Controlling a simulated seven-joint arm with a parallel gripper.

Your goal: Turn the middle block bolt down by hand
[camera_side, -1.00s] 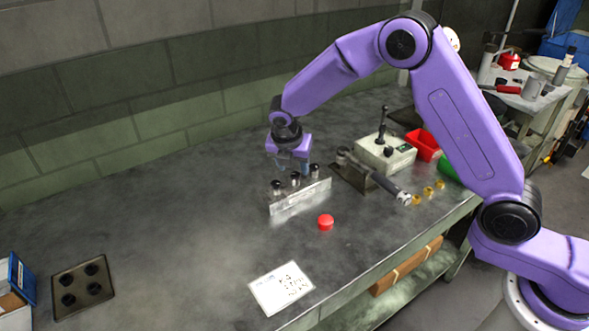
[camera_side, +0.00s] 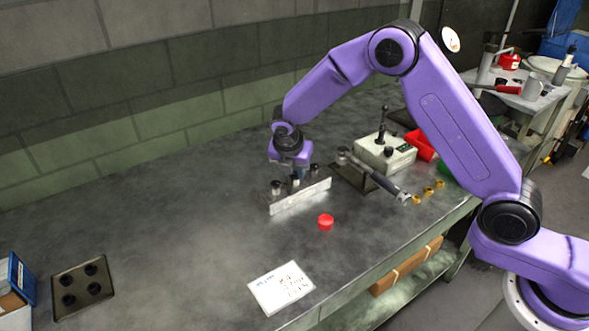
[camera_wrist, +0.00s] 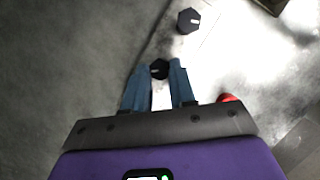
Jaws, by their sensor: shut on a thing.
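The metal block (camera_side: 302,196) stands on the bench with a row of three dark-headed bolts. The left bolt (camera_side: 276,187) and the right bolt (camera_side: 314,170) are clear of my gripper. My gripper (camera_side: 296,181) is over the middle of the block, pointing down. In the wrist view its two blue fingers (camera_wrist: 160,80) are shut on the middle bolt (camera_wrist: 159,68), whose black hex head shows between the fingertips. Another bolt's hex head (camera_wrist: 188,20) shows further up in that view. The middle bolt is mostly hidden by the fingers in the side view.
A red round cap or button (camera_side: 326,222) sits in front of the block. A torque-wrench-like tool (camera_side: 374,175) and a grey control box (camera_side: 386,153) are to the right. A written card (camera_side: 282,288) lies in front. The bench at left is largely clear up to a dark plate (camera_side: 82,286).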

